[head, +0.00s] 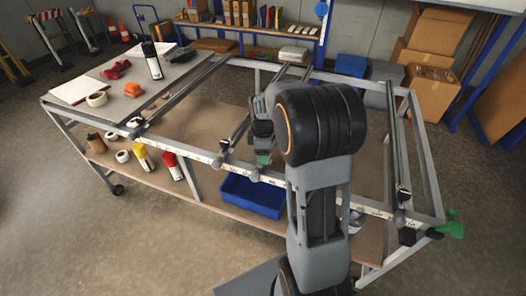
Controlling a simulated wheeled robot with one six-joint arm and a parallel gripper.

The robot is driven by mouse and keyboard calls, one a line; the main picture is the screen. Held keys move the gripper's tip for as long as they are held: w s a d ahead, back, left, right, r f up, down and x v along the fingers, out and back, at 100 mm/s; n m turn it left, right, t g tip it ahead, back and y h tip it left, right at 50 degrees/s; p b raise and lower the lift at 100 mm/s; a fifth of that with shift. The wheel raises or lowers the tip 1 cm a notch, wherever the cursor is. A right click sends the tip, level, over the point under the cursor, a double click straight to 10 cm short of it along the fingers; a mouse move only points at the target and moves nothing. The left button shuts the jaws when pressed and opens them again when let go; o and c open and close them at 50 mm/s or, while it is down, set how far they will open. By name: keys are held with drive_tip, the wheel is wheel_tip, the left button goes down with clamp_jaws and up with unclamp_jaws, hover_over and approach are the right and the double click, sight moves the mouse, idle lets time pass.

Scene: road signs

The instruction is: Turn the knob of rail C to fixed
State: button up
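A grey steel frame table (310,182) carries several long rails running front to back. Another rail (240,130) has a knob (223,146) near the front bar. A rail (392,140) at the right has dark fittings (404,196) near its front. The bar's labels are too small to read, so I cannot tell which rail is C. My gripper (263,150) is over the front middle, partly hidden by my arm. A small green part shows at its tip; its fingers are unclear.
A grey top (110,88) at the left holds a spray can (152,62), tape and red and orange items. A blue bin (252,194) and bottles stand on the lower shelf. A green clamp (451,226) sticks out at the right corner. Cardboard boxes (433,70) stand behind.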

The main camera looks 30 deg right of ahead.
drive_tip(key=c, duration=0.8)
drive_tip(key=shift+c, duration=0.2)
drive_tip(key=m, duration=0.8)
drive_tip(key=shift+m+b, duration=0.3)
drive_tip(key=shift+b, duration=0.05)
drive_tip(key=m, duration=0.4)
drive_tip(key=shift+m, duration=0.3)
drive_tip(key=shift+w+m, duration=0.1)
drive_tip(key=shift+m, duration=2.2)
